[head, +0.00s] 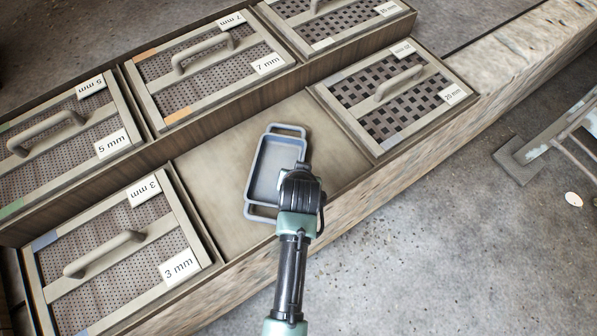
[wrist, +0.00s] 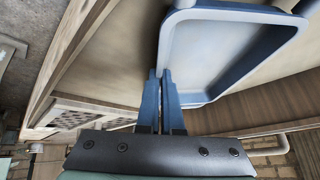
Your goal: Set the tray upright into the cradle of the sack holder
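The tray (head: 277,165) is a shallow blue-grey pan with a loop handle at each end. In the head view it is over the empty bay between the sieves, its long side running up the picture. I cannot tell whether it touches the bay floor. My gripper (wrist: 161,75) is at the tray's right side in the head view and hides part of that side. In the wrist view the fingers are close together with the rim of the tray (wrist: 225,50) between them. No cradle of the sack holder can be made out for certain.
Framed sieves with handles surround the bay (head: 215,165): the 3 mm sieve (head: 100,255) at left and the 20 mm sieve (head: 395,95) at right, others behind. A stone ledge (head: 400,165) runs along the front. A pale metal frame (head: 550,135) stands on the concrete floor at right.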

